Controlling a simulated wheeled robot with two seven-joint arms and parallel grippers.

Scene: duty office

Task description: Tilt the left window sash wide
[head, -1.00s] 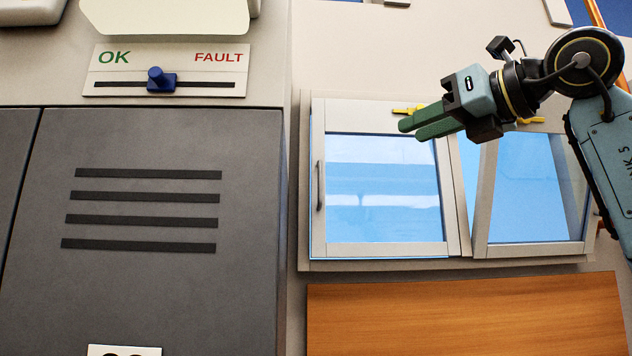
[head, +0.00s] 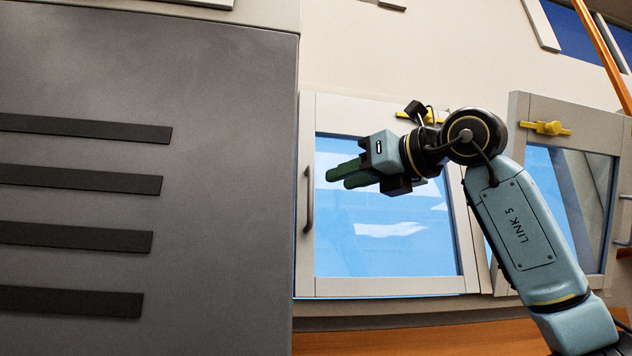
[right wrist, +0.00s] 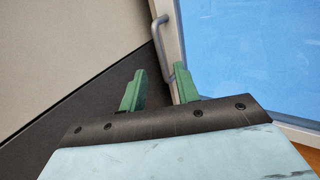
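The left window sash (head: 306,255) has a pale frame around blue glass and a grey bar handle (head: 309,198) on its left side. A thin blue strip shows along its lower edge; I cannot tell if it stands ajar. Its yellow latch (head: 432,117) is partly hidden behind my arm. My right gripper (head: 340,175) is in front of the glass, to the right of the handle in the head view. In the right wrist view the green fingers (right wrist: 160,88) are apart and empty, with the handle (right wrist: 159,38) beyond them, not between them. My left gripper is out of view.
The right window sash (head: 603,140), with its own yellow latch (head: 547,128), stands at an angle behind my right arm. A large grey slotted cabinet (head: 220,230) fills the left side. A wooden panel (head: 400,338) is below the window.

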